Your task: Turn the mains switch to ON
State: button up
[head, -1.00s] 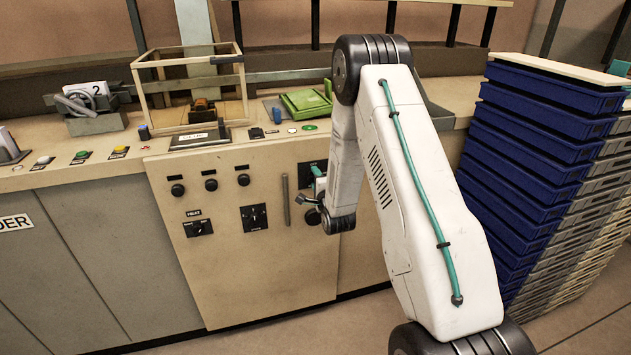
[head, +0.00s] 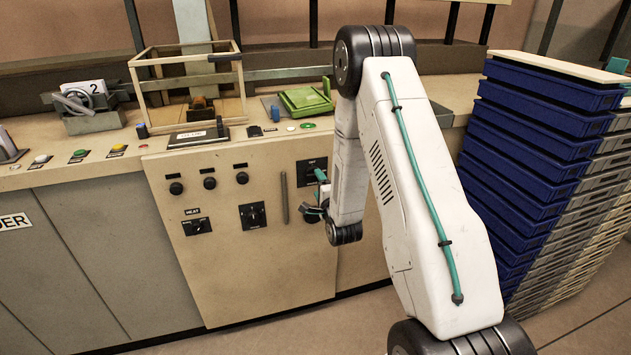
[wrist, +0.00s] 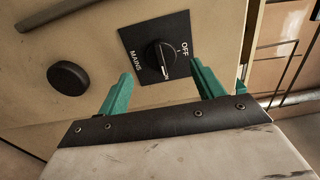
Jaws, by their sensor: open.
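The mains switch is a black round knob (wrist: 160,56) on a square black plate, labelled MAINS and OFF, seen tilted in the wrist view. A pale mark shows on the knob's lower edge. In the head view its plate (head: 308,168) is on the upper right of the cabinet front, partly hidden by my arm. My gripper (wrist: 163,71) has two teal fingers spread apart, with the knob appearing between and just beyond their tips. It holds nothing, and I see no contact. In the head view my gripper (head: 319,196) is in front of the plate.
A plain black knob (wrist: 68,78) and a bar handle (wrist: 50,14) are near the switch. The HEAT switch (head: 197,227) and another rotary switch (head: 253,216) are further left. Stacked blue crates (head: 530,130) stand right of my arm. Floor before the cabinet is clear.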

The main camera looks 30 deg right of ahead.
jog(key=v, duration=0.2)
jog(key=shift+s, duration=0.35)
jog(key=s+a+f+n+g+y, duration=0.1)
jog(key=s+f+n+g+y, duration=0.15)
jog(key=f+n+g, duration=0.5)
jog(key=s+a+n+g, duration=0.2)
jog(key=s+a+g, duration=0.15)
jog(key=s, duration=0.25)
jog(key=s+a+r+n+g, duration=0.1)
jog(key=s+a+r+n, duration=0.3)
jog(key=s+r, duration=0.5)
jog(key=s+a+r+n+g+y, duration=0.1)
jog(key=s+a+r+n, duration=0.3)
jog(key=s+r, duration=0.6)
jog(key=s+a+r+n+g+y, duration=0.1)
jog(key=s+a+r+n+g, duration=0.2)
jog(key=s+a+r, duration=0.4)
jog(key=s+r+n, duration=0.1)
jog(key=s+r, duration=0.2)
jog(key=r, duration=0.2)
jog(key=shift+s+a+r, duration=0.15)
jog(key=shift+s+r, duration=0.1)
